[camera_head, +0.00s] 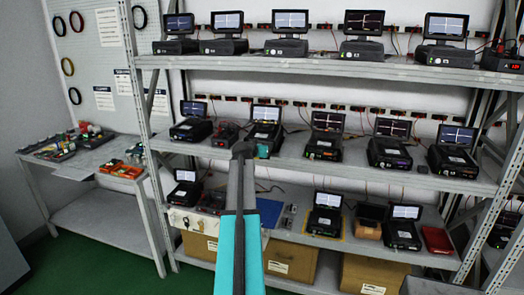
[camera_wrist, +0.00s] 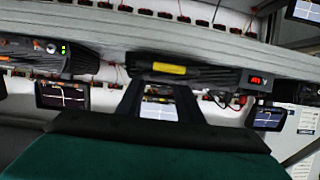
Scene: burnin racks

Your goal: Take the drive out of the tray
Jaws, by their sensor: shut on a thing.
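My gripper (camera_head: 243,150) reaches in to the middle shelf, at the front of a black tester with a raised screen (camera_head: 266,114). In the wrist view, which is upside down, my two dark fingers (camera_wrist: 158,88) meet the front of this black tester (camera_wrist: 215,76). A yellow-labelled strip (camera_wrist: 170,69), which looks like the face of the drive in the tray, shows at the fingertips. My gripper is shut on the drive. Its body and how far it sits in the tray are hidden. The tester's lit screen shows between my fingers.
A small power supply with a red display (camera_wrist: 258,80) stands close beside the tester. Another tester with green lights (camera_wrist: 60,55) stands on its other side. The top shelf (camera_head: 300,67) runs overhead. A side table (camera_head: 100,158) with tools stands at the left.

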